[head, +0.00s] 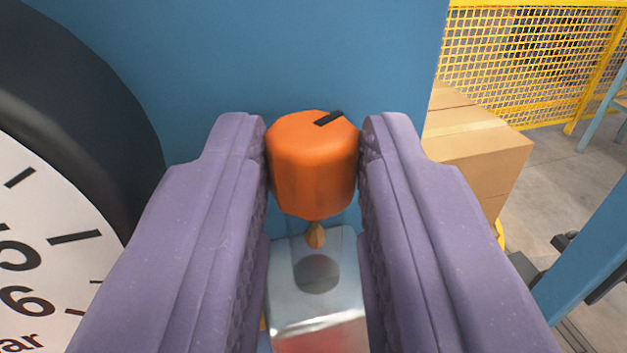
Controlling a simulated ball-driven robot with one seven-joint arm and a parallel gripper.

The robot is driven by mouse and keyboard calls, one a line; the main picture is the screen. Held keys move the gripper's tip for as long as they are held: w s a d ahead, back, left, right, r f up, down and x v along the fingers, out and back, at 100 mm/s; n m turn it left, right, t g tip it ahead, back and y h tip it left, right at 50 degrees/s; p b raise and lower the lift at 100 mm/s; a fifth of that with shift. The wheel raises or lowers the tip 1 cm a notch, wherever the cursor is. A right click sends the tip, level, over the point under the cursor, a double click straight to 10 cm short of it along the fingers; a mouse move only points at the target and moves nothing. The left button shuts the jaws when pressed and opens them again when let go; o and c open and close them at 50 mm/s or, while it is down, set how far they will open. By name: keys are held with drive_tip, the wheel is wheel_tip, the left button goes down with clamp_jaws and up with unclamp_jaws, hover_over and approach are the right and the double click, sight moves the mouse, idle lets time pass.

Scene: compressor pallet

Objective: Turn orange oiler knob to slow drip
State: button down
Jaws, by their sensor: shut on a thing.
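The orange oiler knob (312,170) is in the middle of the head view. A short black pointer mark (328,118) on its top points up and to the right. My gripper (313,165) is shut on the knob, with one purple finger touching each side. Below the knob hangs a small amber drop (315,236). Under it is a shiny metal block (318,300) with a dark round spot on it and a reddish area at its lower edge. My fingers hide the block's sides.
A large dial gauge (45,250) with a black rim and "bar" marking fills the left. A blue panel (290,50) stands behind the knob. At the right are a cardboard box (475,145), yellow mesh fencing (530,45) and a blue post (590,250) over grey floor.

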idle(0.3)
drive_tip(key=c, duration=0.9)
unclamp_jaws()
drive_tip(key=shift+d+r, duration=0.1)
